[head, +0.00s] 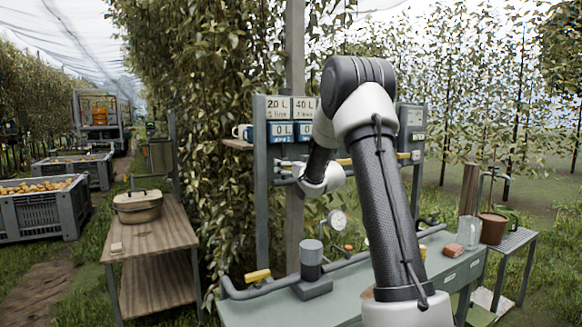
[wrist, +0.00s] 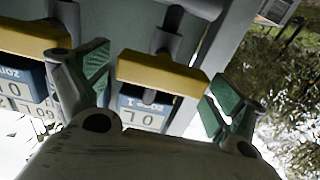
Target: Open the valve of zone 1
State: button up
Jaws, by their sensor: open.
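The wrist view shows two yellow valve handles, each lying crosswise to its grey pipe. The middle handle (wrist: 162,74) lies between the two green-padded fingers of my open gripper (wrist: 157,84). I cannot tell whether either pad touches it. Another yellow handle (wrist: 32,38) is left of my left finger. A blue-and-white label (wrist: 143,115) shows upside down by the middle handle; its zone number is not clearly readable. In the head view, my wrist is at the valve panel (head: 261,165), and my arm hides part of the panel and its handles.
A green bench (head: 265,310) with pipes, a gauge (head: 337,220) and a red-brown block (head: 453,250) stands below the panel. A wooden table (head: 150,240) with a lidded pot (head: 138,208) is at left. A fruit crate (head: 45,218) stands further left.

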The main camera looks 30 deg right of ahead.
jog(key=shift+c, duration=0.4)
jog(key=c, duration=0.9)
jog(key=shift+c, duration=0.2)
jog(key=shift+n, duration=0.4)
jog(key=n, duration=0.3)
jog(key=shift+a+n, duration=0.2)
jog(key=shift+n, duration=0.1)
jog(key=n, duration=0.4)
jog(key=shift+a+f+n, duration=0.15)
jog(key=shift+n, duration=0.15)
jog(key=n, duration=0.4)
jog(key=shift+a+f, duration=0.15)
jog(key=shift+f, duration=0.05)
jog(key=shift+f+n, duration=0.15)
jog(key=shift+n, duration=1.1)
jog(key=shift+f+n, duration=0.1)
jog(key=shift+n, duration=1.15)
